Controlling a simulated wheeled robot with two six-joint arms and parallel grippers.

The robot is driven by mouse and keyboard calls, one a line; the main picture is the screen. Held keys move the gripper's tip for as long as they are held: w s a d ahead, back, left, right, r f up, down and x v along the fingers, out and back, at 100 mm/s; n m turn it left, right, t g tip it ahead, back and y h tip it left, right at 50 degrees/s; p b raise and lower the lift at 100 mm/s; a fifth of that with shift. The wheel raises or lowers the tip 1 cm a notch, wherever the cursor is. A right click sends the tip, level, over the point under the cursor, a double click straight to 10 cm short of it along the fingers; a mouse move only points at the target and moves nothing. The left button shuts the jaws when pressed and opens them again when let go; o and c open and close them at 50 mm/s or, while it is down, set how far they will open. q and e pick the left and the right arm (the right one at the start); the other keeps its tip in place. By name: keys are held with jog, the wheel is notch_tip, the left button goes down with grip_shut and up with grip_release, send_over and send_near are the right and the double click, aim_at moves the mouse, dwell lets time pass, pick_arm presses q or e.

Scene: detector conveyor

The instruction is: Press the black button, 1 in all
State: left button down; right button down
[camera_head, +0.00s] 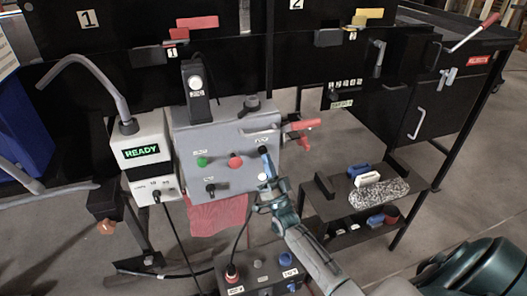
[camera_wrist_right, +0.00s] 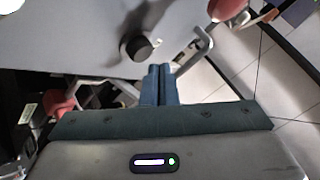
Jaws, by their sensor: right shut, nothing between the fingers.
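A black round button (camera_head: 263,149) sits on the right part of the sloped grey control panel (camera_head: 225,110), under a small white label. In the right wrist view the black button (camera_wrist_right: 139,47) stands out from the grey panel, just above and left of the fingertips. My right gripper (camera_head: 266,160) is shut and empty, its blue fingers pointing up at the panel close below the button. In the wrist view the shut fingertips (camera_wrist_right: 160,68) look close to it; I cannot tell whether they touch. My left gripper is not in view.
A green button (camera_head: 201,161), a red button (camera_head: 235,162) and a black lever (camera_head: 211,188) share the panel. A READY display box (camera_head: 141,152) stands left; a smaller button box (camera_head: 262,275) lies below.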

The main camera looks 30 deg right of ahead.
pick_arm(q)
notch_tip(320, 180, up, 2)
jog(key=shift+p, duration=1.05)
pick_arm(e)
jog(key=s, duration=0.2)
jog(key=s+a, duration=0.1)
jog(key=s, duration=0.2)
jog(key=shift+a, duration=0.1)
jog(key=shift+w, duration=0.1)
